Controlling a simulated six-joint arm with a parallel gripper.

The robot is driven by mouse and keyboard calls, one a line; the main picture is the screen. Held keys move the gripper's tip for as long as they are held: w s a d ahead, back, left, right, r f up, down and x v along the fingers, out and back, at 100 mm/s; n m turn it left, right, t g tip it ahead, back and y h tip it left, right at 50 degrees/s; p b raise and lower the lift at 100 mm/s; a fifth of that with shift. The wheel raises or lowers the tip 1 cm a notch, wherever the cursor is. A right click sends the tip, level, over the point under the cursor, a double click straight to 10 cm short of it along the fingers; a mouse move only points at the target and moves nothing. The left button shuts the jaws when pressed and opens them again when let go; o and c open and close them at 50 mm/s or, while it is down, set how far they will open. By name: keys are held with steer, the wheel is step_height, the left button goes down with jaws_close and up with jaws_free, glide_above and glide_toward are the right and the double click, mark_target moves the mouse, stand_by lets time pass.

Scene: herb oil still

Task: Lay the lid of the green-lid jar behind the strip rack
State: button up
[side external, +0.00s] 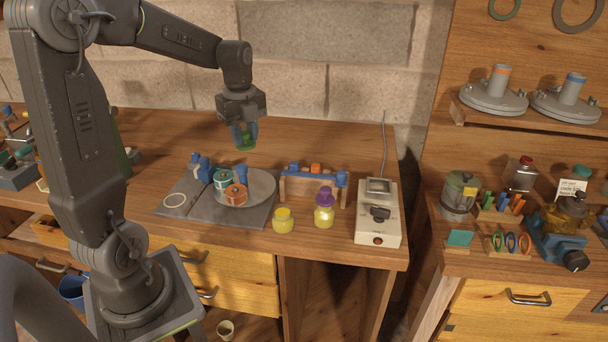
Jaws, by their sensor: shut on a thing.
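My gripper (246,139) is shut on a green lid (246,145) and holds it in the air above the back part of the bench. A small jar with yellow contents (283,221) stands near the bench's front edge and shows no green lid on it. A low blue rack-like stand (341,180) with small blue and orange pieces on top stands to the right of and below the lid in the picture. A wooden holder with upright coloured strips (489,213) stands on the right bench. I cannot tell for sure which of these two is the strip rack.
A purple-lidded jar (324,212) stands in front of the blue stand. A white device with a knob (377,224) is to its right, its cable rising behind. A grey plate (262,187) carries orange and teal items. The bench behind the blue stand (335,143) is largely clear.

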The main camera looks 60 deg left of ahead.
steer(key=w+a+f, duration=0.4)
steer(key=w+a, duration=0.2)
steer(key=w, duration=0.5)
steer(key=w+d+f, duration=0.2)
steer(key=w, duration=0.1)
steer(key=w+d+f, duration=0.2)
steer(key=d+f, duration=0.1)
steer(key=w+d+f, duration=0.2)
steer(key=w+d, duration=0.1)
steer(key=shift+w+d+f, duration=0.15)
steer(key=shift+w, duration=0.15)
steer(key=shift+f, duration=2.05)
steer(key=shift+f, duration=0.15)
steer(key=o, duration=0.9)
